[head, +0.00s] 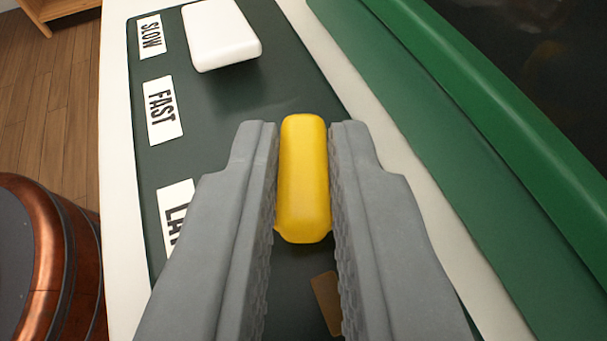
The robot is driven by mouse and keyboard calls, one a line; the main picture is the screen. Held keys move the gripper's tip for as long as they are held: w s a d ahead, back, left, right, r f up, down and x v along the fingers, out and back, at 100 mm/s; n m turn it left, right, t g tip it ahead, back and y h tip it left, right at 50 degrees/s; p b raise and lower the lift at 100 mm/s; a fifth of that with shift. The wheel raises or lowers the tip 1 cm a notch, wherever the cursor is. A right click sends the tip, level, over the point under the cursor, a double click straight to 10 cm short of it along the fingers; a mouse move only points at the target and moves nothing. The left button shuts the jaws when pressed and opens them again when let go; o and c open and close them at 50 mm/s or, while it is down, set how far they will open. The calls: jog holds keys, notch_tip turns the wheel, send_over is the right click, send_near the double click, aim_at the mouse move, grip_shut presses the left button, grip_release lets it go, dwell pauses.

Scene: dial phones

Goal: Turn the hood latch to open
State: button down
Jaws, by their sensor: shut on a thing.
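A yellow rounded bar-shaped handle (304,180), which looks like the hood latch, stands out from a dark green panel (225,115). My gripper (304,150) has its two grey fingers on either side of the handle, shut on it. The handle's long side runs nearly in line with the fingers. A label beginning "LA" (175,215) is on the panel to the left, partly hidden by the left finger. A small brown patch (326,300) shows on the panel between the fingers, partly covered by the right one.
A white block-like knob (222,36) sits farther up the panel, near labels "SLOW" (150,37) and "FAST" (162,110). A green-framed dark pane (530,70) lies at right. A copper-coloured round object (45,260) stands at lower left, above wooden floor (55,110).

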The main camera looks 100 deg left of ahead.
dwell(0.3)
jog(key=c, duration=1.4)
grip_release()
jog(key=shift+c, duration=0.2)
jog(key=shift+d+r, duration=0.1)
jog(key=v, duration=1.7)
jog(key=shift+w+r, duration=0.15)
